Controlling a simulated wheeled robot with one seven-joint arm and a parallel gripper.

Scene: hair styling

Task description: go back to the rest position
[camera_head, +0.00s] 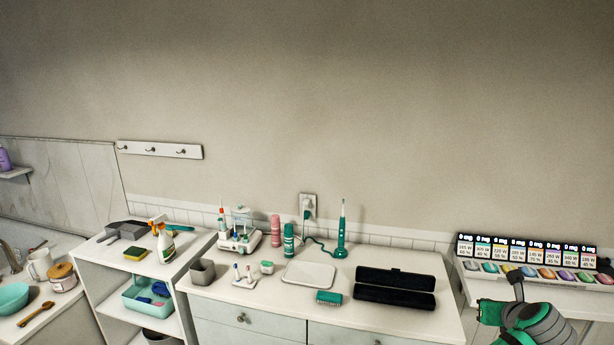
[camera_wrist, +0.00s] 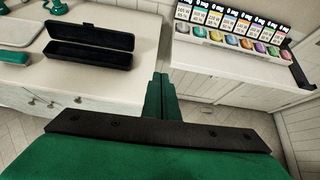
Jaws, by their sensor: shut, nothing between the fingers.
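My gripper shows at the lower right of the head view (camera_head: 517,277), in front of the right-hand counter with the row of colour pods. In the wrist view its two green fingers (camera_wrist: 161,84) are together with nothing between them. They point at the gap between the drawer counter and the cabinet on the right. The gripper touches nothing that I can see.
The drawer counter (camera_head: 225,297) holds an open black case (camera_head: 395,287), a white tray (camera_head: 308,274), a green brush (camera_head: 329,297) and an electric toothbrush (camera_head: 341,230). Labelled boxes (camera_head: 525,250) stand behind the pods (camera_head: 547,273). A shelf unit (camera_head: 97,261) stands left.

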